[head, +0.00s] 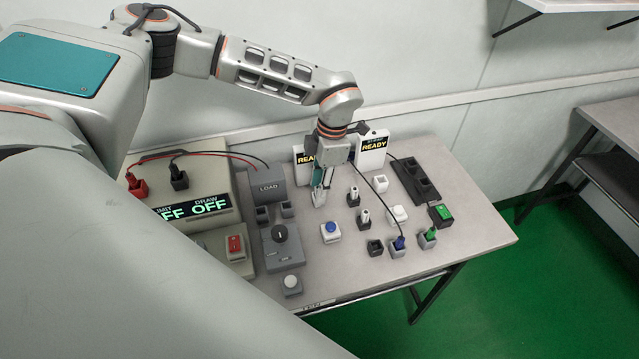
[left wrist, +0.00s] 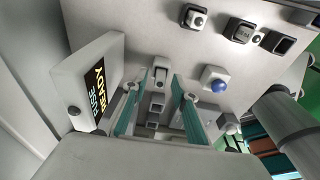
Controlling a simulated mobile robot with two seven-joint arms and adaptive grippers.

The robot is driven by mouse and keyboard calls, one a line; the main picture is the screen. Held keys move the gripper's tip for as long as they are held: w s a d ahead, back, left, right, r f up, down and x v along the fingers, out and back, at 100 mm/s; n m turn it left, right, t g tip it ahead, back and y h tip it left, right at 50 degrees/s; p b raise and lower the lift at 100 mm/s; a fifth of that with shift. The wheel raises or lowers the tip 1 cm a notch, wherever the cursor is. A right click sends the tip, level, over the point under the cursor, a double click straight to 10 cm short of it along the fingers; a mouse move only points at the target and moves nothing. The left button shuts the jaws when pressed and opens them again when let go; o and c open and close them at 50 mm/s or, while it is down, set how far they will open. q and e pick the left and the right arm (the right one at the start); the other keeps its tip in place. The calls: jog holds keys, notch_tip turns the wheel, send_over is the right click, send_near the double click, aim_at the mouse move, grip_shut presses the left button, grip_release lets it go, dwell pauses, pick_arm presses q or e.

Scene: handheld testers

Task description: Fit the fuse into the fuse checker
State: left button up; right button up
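A white panel (head: 305,158) stands at the back of the bench, partly hidden by my left gripper. In the left wrist view this panel (left wrist: 93,82) reads FUSE READY. My left gripper (head: 322,193) points down over the bench in front of it. In the left wrist view its teal fingers (left wrist: 160,82) are apart, with small grey sockets (left wrist: 156,104) visible beyond the gap. I see nothing held. Two upright white-topped pieces in dark bases, one behind (head: 354,196) and one in front (head: 364,216), stand right of the gripper; I cannot tell if either is the fuse. My right gripper is out of view.
A grey LOAD box (head: 268,186), a knob box (head: 282,247) and a blue button (head: 331,231) are close by. A second READY panel (head: 372,151), a black strip (head: 414,180) and cabled plugs are to the right.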

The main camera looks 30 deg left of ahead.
pick_arm(q)
notch_tip(320, 180, up, 12)
jog(key=w+d, duration=0.1)
jog(key=shift+w, duration=0.15)
dwell(0.6)
jog(key=shift+d+r, duration=0.1)
